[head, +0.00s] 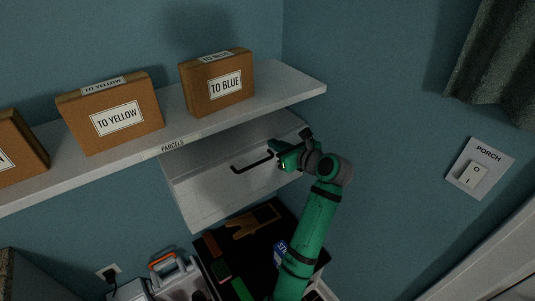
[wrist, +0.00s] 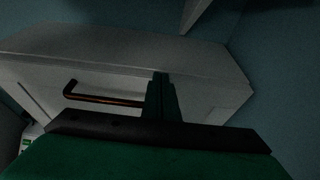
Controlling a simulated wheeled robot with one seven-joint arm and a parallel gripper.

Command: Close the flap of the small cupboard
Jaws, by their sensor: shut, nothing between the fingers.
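The small white cupboard (head: 215,147) hangs under the wall shelf. Its pale flap (head: 212,190) has a dark bar handle (head: 252,163) and faces out and downward toward me. The flap also shows in the wrist view (wrist: 205,99), with the handle (wrist: 100,100) left of my fingers. I cannot tell how wide any gap at the flap's edge is. My gripper (head: 277,158) is shut and empty, at the flap's right part beside the handle's right end. In the wrist view its fingers (wrist: 161,80) overlap the flap's face; I cannot tell whether they touch it.
The shelf (head: 290,82) above holds cardboard boxes, among them TO YELLOW (head: 117,118) and TO BLUE (head: 222,88). Below are a dark surface (head: 230,238) with small items and a grey carrier with an orange handle (head: 163,260). A PORCH switch (head: 475,174) is on the right wall.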

